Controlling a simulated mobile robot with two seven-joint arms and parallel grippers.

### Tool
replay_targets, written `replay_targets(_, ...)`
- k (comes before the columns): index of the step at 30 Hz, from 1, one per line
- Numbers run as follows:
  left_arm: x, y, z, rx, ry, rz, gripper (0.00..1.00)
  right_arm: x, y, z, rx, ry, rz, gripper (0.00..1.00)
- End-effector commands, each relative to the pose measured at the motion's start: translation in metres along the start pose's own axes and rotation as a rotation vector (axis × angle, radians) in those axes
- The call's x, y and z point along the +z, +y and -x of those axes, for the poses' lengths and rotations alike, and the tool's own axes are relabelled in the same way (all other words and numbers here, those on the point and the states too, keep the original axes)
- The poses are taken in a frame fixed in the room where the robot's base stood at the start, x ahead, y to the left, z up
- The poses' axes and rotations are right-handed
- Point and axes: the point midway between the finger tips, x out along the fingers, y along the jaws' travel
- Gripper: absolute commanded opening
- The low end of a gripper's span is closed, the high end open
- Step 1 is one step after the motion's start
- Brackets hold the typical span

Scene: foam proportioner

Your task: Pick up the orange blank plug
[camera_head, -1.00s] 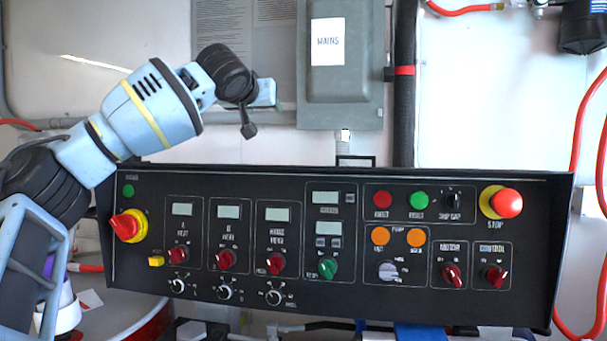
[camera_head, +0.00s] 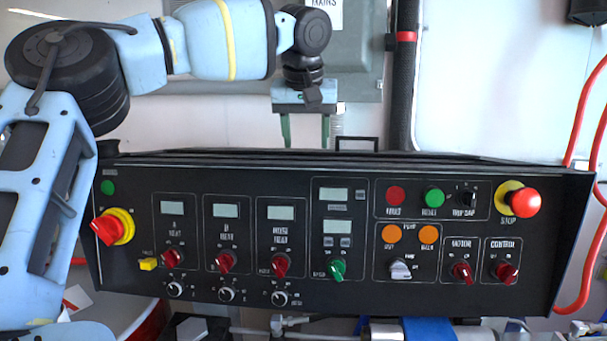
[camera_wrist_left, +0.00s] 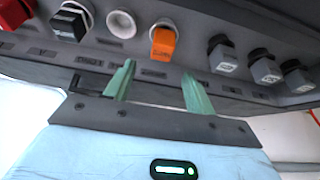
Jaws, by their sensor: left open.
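The orange blank plug (camera_wrist_left: 163,42) sits in a row of connectors on a dark panel in the left wrist view. It is not visible in the head view. My left gripper (camera_wrist_left: 158,72) is open, its two green fingers apart and empty. The plug appears beyond the fingertips, roughly centred between them, with a gap. In the head view the left gripper (camera_head: 306,135) points down behind the top edge of the black control console (camera_head: 140,270). My right gripper is not in view.
Beside the plug are a white round socket (camera_wrist_left: 121,23), a black connector with a light top (camera_wrist_left: 72,22), a red one (camera_wrist_left: 14,12) and dark connectors (camera_wrist_left: 222,53) on the right. A grey mains box (camera_head: 355,60) and black pipe (camera_head: 402,90) stand behind the console.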

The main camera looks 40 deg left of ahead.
Motion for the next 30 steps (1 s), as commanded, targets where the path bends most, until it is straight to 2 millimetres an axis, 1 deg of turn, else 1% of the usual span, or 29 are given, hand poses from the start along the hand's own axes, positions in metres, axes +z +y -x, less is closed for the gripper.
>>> replay_targets(1,0.001,0.0,-0.006,-0.001,-0.002,-0.001,0.55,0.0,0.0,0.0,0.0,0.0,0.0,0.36)
replay_targets(5,0.001,0.0,-0.019,0.0,-0.002,-0.001,0.55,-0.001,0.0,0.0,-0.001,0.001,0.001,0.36)
replay_targets(11,0.002,-0.001,-0.024,0.0,0.0,-0.001,0.55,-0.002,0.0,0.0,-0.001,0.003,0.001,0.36)
replay_targets(13,0.004,-0.001,-0.029,-0.001,0.0,0.0,0.55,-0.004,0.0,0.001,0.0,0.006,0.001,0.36)
replay_targets(18,0.013,-0.002,-0.051,0.001,0.0,-0.001,0.55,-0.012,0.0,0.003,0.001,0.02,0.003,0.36)
replay_targets(22,0.011,-0.001,-0.067,0.001,0.002,0.0,0.55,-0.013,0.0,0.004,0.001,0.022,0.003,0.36)
replay_targets(25,0.011,-0.001,-0.072,0.0,0.001,0.0,0.55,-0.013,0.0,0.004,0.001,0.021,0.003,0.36)
replay_targets(30,0.011,-0.001,-0.073,0.001,0.002,0.0,0.55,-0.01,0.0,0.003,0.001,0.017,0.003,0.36)
